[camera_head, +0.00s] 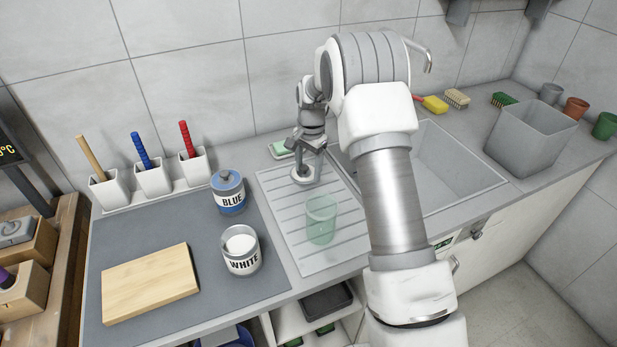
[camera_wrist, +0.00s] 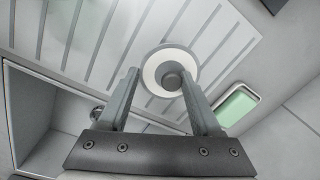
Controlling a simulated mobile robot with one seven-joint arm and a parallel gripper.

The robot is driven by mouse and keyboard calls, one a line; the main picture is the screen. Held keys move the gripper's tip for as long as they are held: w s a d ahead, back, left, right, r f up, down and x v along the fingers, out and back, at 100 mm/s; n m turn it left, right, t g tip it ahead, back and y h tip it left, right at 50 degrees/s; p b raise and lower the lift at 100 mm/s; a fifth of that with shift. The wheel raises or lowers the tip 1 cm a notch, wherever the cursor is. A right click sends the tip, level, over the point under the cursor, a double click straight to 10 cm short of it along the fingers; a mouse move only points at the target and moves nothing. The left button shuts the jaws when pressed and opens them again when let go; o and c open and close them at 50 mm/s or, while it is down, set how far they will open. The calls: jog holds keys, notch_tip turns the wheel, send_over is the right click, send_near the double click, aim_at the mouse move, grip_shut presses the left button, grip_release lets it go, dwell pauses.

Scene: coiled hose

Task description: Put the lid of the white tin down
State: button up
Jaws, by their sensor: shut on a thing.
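The white tin (camera_head: 243,262), labelled WHITE, stands open on the grey mat, with white contents showing. Its lid (camera_head: 303,178) is a round grey disc over the back of the ribbed drainboard (camera_head: 283,205). My gripper (camera_head: 306,161) is above the lid and shut on its knob. In the wrist view the lid (camera_wrist: 151,79) shows as a pale ring with a grey rim, its dark knob between the fingers of my gripper (camera_wrist: 163,75). The lid looks level, on or just above the drainboard; I cannot tell whether it touches.
A green glass (camera_head: 321,222) stands on the drainboard in front of the lid. A soap dish (camera_head: 282,150) is behind it, and the sink (camera_head: 440,165) lies to the right. A lidded blue tin (camera_head: 229,193) and a wooden board (camera_head: 150,283) are on the mat.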

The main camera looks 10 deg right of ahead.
aim_at(309, 176)
jog(key=shift+f, duration=1.9)
jog(key=shift+f, duration=0.1)
jog(key=shift+f, duration=0.15)
jog(key=o, duration=1.3)
jog(key=shift+o, duration=0.2)
